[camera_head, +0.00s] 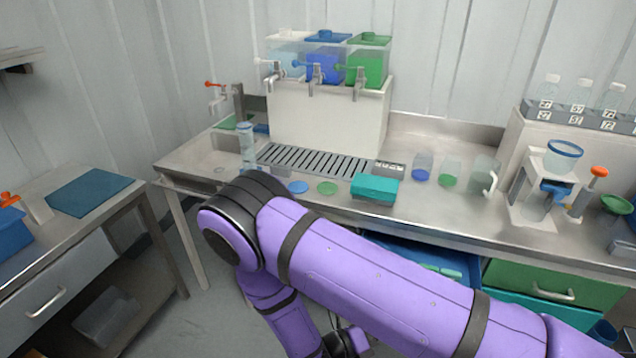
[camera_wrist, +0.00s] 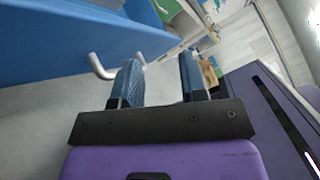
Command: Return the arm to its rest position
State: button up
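My purple arm (camera_head: 380,285) reaches across the lower middle of the head view, its elbow in front of the bench and its forearm folding down toward the floor. My gripper (camera_wrist: 160,78) shows in the wrist view with its two blue-grey fingers apart and nothing visible between them. A blue drawer front (camera_wrist: 70,45) with a metal handle (camera_wrist: 100,67) is close by on the left of the wrist view. The handle lies just left of the left finger; whether they touch I cannot tell. In the head view the gripper is not clearly visible, low behind my arm.
An open blue drawer (camera_head: 462,262) sticks out under the steel bench (camera_head: 440,205), beside a green drawer (camera_head: 540,283). The bench carries a teal box (camera_head: 375,187), small vessels and a dispenser stand (camera_head: 330,125). A side table (camera_head: 125,205) stands left, with bare floor between.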

jog(key=w+d+r+m+g+y, duration=0.25)
jog(key=r+m+g+y, duration=0.2)
jog(key=r+m, duration=0.8)
jog(key=w+d+r+m+g+y, duration=0.1)
jog(key=d+r+m+g+y, duration=0.4)
jog(key=r, duration=1.2)
jog(key=s+d+r+m+t+y, duration=0.3)
jog(key=s+r+m, duration=0.4)
jog(key=r, duration=0.4)
jog(key=s+d+r+m+t+y, duration=0.4)
jog(key=s+r+m, duration=0.4)
jog(key=r+m, duration=0.2)
jog(key=shift+s+d+r, duration=0.2)
jog(key=shift+d+r, duration=0.15)
jog(key=shift+d, duration=0.05)
